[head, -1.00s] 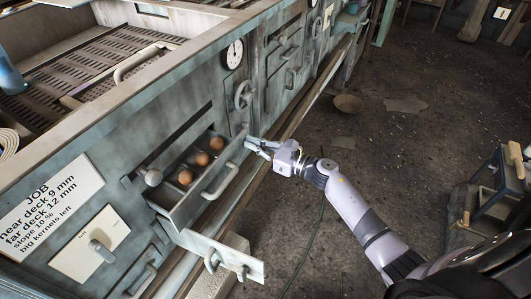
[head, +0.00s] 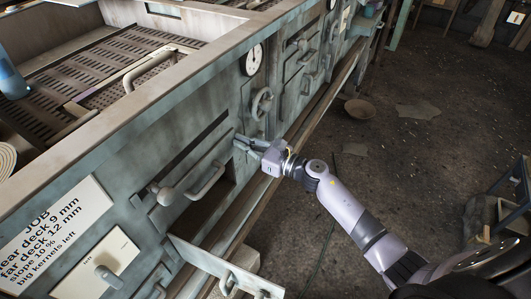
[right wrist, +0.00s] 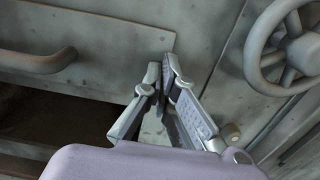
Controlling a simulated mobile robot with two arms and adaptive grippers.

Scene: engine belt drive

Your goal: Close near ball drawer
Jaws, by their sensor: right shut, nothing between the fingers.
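The near ball drawer's grey-green front (head: 190,175) stands at the machine's wall in the head view, with its curved handle (head: 207,182) facing out. Its inside and the balls are hidden. I cannot tell whether it is fully flush. In the right wrist view the drawer front (right wrist: 110,30) and part of its handle (right wrist: 35,62) show at the upper left. My right gripper (head: 240,145) is shut and empty at the front's right end. In the right wrist view its fingertips (right wrist: 168,68) touch or nearly touch that end. My left gripper is not in view.
A handwheel (head: 262,103) and a gauge (head: 254,58) are on the wall just past my right gripper. Below the drawer is a dark opening. A lower panel with a handle (head: 205,258) sticks out. The floor (head: 340,200) to the right is mostly clear.

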